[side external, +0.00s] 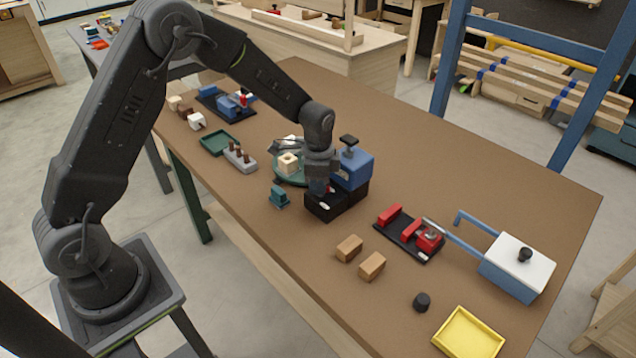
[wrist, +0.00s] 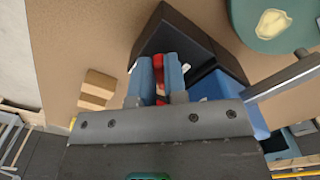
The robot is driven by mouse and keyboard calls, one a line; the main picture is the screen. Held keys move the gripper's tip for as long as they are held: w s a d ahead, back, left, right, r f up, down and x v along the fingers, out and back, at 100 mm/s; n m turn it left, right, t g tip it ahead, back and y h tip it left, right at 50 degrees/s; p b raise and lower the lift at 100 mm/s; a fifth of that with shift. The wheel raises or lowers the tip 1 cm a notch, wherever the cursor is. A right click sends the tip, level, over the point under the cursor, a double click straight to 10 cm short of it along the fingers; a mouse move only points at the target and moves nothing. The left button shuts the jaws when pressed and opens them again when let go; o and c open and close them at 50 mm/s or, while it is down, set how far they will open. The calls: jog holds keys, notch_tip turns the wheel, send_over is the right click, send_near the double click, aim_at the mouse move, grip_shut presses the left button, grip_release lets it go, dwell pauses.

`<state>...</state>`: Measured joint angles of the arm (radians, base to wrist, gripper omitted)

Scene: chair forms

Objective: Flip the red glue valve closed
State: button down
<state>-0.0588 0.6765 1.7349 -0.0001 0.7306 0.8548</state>
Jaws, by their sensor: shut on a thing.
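The red glue valve (wrist: 159,66) shows in the wrist view as a narrow red strip between my blue fingertips. My gripper (wrist: 160,80) is shut on it, with a finger on each side. The valve is beside a black block-shaped base (wrist: 190,42), which also shows in the side view (side external: 323,207) with a blue body (side external: 354,168) and a black knob on top. In the side view my gripper (side external: 318,184) points down at the front of this unit. My wrist and fingers hide most of the valve there, so its exact angle cannot be told.
A green round plate with a cream block (side external: 288,162) stands just left of the unit. A small teal block (side external: 279,197) is close in front. Two wooden blocks (side external: 349,248) and a red clamp fixture (side external: 391,215) lie to the right. The table's front edge is clear.

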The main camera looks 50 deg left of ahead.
jog(key=c, duration=1.2)
grip_release()
jog(key=shift+o, duration=0.2)
notch_tip(320, 180, up, 14)
jog(key=shift+o, duration=0.3)
